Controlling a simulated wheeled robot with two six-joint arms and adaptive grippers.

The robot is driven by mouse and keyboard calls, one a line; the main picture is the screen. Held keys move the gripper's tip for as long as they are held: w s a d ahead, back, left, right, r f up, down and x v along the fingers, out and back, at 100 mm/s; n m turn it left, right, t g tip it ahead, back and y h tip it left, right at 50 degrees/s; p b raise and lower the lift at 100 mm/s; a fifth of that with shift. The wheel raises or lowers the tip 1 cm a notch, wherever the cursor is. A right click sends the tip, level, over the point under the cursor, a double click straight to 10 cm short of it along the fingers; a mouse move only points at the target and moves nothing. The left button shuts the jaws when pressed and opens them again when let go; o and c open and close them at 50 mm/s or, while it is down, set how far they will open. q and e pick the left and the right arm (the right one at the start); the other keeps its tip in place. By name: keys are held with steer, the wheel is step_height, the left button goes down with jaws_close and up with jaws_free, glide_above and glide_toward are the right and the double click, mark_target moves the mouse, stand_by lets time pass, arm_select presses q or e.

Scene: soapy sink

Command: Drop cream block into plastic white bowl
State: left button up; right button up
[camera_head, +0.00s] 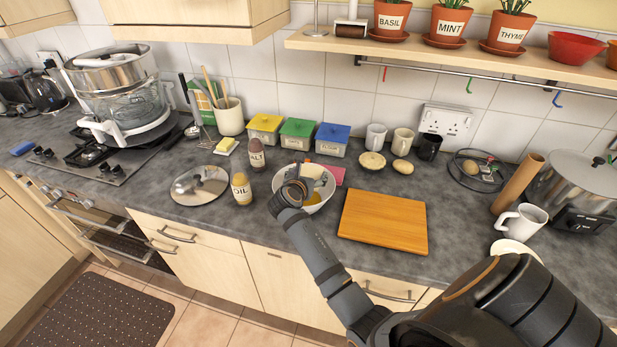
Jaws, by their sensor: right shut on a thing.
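The white bowl (326,187) stands on the grey worktop, left of the wooden board. My right gripper (300,178) reaches in over the bowl, its fingers above or just inside the rim. It is shut on a pale cream piece (312,170), which appears to be the cream block and is mostly hidden by the fingers. Something yellow-orange (314,198) lies in the bowl. I cannot tell whether the block touches the bowl. My left gripper is not in view.
An oil bottle (241,189), a salt bottle (257,157) and a metal lid (199,185) stand left of the bowl. A wooden board (384,221) lies to the right. Lidded tubs (298,134), mugs (402,141) and a yellow block (227,145) are farther back.

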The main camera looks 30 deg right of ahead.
mark_target(309, 174)
steer(key=o, duration=1.3)
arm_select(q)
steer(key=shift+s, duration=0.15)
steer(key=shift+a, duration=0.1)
arm_select(e)
step_height(309, 174, up, 10)
